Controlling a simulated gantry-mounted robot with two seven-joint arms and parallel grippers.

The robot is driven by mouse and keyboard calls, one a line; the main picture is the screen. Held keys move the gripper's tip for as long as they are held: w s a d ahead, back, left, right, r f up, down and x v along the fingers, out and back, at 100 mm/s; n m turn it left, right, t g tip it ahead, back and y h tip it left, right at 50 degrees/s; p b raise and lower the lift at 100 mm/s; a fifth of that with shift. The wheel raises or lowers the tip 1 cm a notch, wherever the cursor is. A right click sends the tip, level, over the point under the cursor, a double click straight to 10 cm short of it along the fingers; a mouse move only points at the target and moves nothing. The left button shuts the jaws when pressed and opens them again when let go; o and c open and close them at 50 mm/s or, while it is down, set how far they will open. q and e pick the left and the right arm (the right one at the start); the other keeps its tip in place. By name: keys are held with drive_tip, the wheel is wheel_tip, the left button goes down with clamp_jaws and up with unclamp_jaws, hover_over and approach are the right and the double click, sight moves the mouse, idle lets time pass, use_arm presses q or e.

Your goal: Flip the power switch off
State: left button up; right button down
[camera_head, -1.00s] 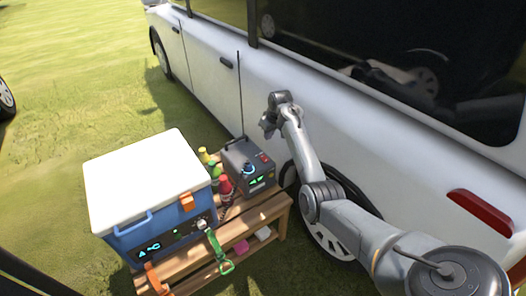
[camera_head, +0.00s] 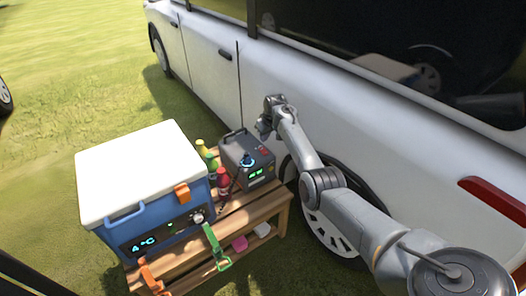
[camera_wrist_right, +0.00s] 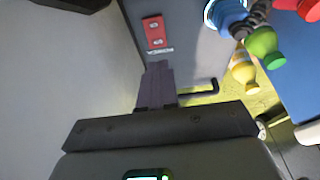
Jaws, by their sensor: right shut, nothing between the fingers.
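A dark grey power box (camera_head: 235,149) stands at the right end of the wooden bench beside the white vehicle. It has a red switch (camera_head: 263,151), a glowing blue knob (camera_head: 247,161) and a green display. In the right wrist view the red switch panel (camera_wrist_right: 154,32) shows two rocker-like marks, and its on or off state cannot be told. My right gripper (camera_head: 264,131) is just above and behind the box's switch side. Its shut, empty fingers (camera_wrist_right: 156,72) point at the box face just below the red panel; contact cannot be told. My left gripper is out of view.
A blue cooler with a white lid (camera_head: 140,170) fills the bench's left side. Several bottles (camera_head: 212,158) stand between cooler and box. The white vehicle (camera_head: 215,75) is close behind my right arm. Open grass (camera_head: 70,80) lies at the left.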

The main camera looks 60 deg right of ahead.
sight(261, 149)
drive_tip(key=shift+s+b+x, duration=0.2)
drive_tip(key=shift+b+x, duration=0.8)
drive_tip(key=shift+x, duration=0.45)
drive_tip(key=shift+s+b+x, duration=0.2)
drive_tip(key=shift+b+x, duration=0.75)
drive_tip(key=shift+x, duration=0.45)
drive_tip(key=shift+a+f, duration=0.1)
drive_tip(key=shift+a, duration=0.1)
